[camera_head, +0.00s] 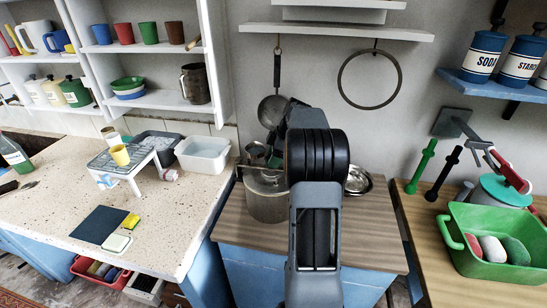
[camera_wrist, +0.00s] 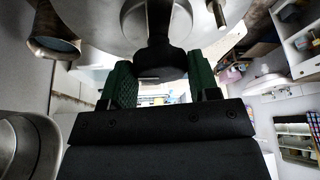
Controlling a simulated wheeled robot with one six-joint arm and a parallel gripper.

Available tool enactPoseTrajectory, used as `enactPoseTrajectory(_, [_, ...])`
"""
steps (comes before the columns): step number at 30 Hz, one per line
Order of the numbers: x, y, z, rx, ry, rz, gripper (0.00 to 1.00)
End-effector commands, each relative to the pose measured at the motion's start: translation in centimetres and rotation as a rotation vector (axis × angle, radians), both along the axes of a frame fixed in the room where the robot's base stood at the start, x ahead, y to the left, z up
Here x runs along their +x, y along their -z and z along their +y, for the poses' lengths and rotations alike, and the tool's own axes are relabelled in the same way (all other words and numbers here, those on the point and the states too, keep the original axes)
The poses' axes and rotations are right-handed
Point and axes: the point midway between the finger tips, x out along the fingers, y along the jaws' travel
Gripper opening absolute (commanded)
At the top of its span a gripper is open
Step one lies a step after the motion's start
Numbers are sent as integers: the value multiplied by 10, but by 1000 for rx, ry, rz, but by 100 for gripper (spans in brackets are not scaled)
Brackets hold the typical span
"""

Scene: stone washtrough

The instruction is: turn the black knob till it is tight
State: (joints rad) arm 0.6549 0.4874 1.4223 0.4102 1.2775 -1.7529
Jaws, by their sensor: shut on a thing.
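In the wrist view the black knob (camera_wrist: 159,58) stands out from a round grey metal face (camera_wrist: 105,22). My gripper (camera_wrist: 160,80) has its two green-padded fingers on either side of the knob, shut on it. The fingers hide part of the knob's sides, and I cannot tell how tight it is. In the head view a large metal pot (camera_head: 267,203) stands on the wooden top behind my arm. My arm covers much of that area, and the knob cannot be made out there.
A metal bowl (camera_head: 357,180) sits right of my arm. A ladle (camera_head: 271,110) and a ring (camera_head: 370,79) hang on the wall. The speckled counter (camera_head: 165,215) at left holds a small white rack (camera_head: 133,161). A green basin (camera_head: 495,268) stands at right.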

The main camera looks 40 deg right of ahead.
Motion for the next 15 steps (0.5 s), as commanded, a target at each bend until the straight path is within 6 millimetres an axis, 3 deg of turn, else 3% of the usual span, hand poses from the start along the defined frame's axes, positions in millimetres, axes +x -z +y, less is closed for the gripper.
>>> enactPoseTrajectory(5, [0,0,0,1,-1,2,32])
enactPoseTrajectory(15, [-1,2,0,1,66,1,32])
